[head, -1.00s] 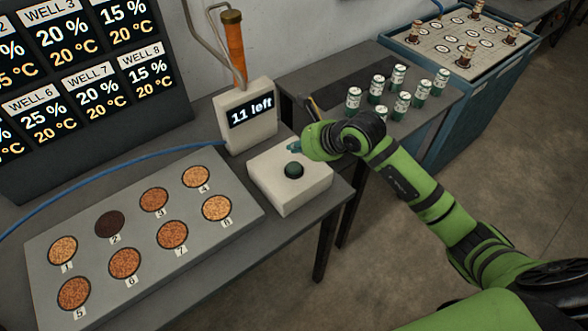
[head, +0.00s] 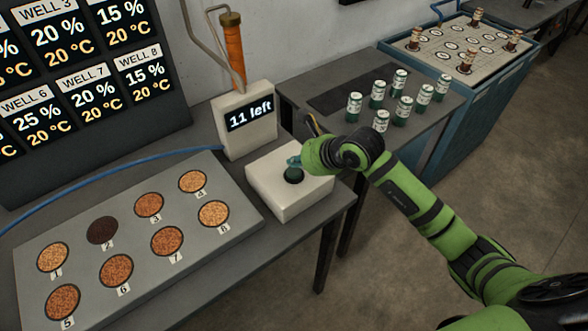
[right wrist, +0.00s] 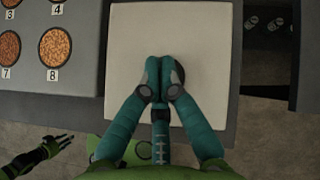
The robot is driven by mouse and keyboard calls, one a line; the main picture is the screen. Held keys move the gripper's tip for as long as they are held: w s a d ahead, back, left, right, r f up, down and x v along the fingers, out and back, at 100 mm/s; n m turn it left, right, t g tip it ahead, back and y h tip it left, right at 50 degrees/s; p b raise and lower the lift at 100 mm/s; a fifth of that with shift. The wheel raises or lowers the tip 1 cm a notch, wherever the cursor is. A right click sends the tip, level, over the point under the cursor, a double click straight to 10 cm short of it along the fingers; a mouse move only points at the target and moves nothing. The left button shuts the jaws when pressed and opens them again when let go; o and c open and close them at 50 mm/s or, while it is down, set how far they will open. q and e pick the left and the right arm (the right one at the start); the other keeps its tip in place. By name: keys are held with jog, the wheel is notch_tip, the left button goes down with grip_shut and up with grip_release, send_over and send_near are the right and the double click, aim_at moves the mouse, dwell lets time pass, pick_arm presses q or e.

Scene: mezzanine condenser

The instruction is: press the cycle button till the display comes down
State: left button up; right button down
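A grey plate with numbered wells (head: 130,240) lies left of the button box. A blue hose (head: 110,168) crosses behind it. Several green-and-white cans (head: 400,105) stand on the table at right. An orange column (head: 235,55) rises behind the display.

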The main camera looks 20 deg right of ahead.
aim_at(297, 172)
dwell(0.8)
jog(key=shift+f+b, duration=0.4)
jog(key=shift+b, duration=0.1)
jog(key=shift+f+b, duration=0.6)
jog(key=shift+f, duration=0.05)
dwell(0.5)
jog(key=shift+r, duration=0.1)
jog(key=shift+r+p, duration=0.6)
jog(key=shift+r, duration=0.3)
jog(key=shift+r+p, duration=1.6)
jog(key=shift+r, duration=1)
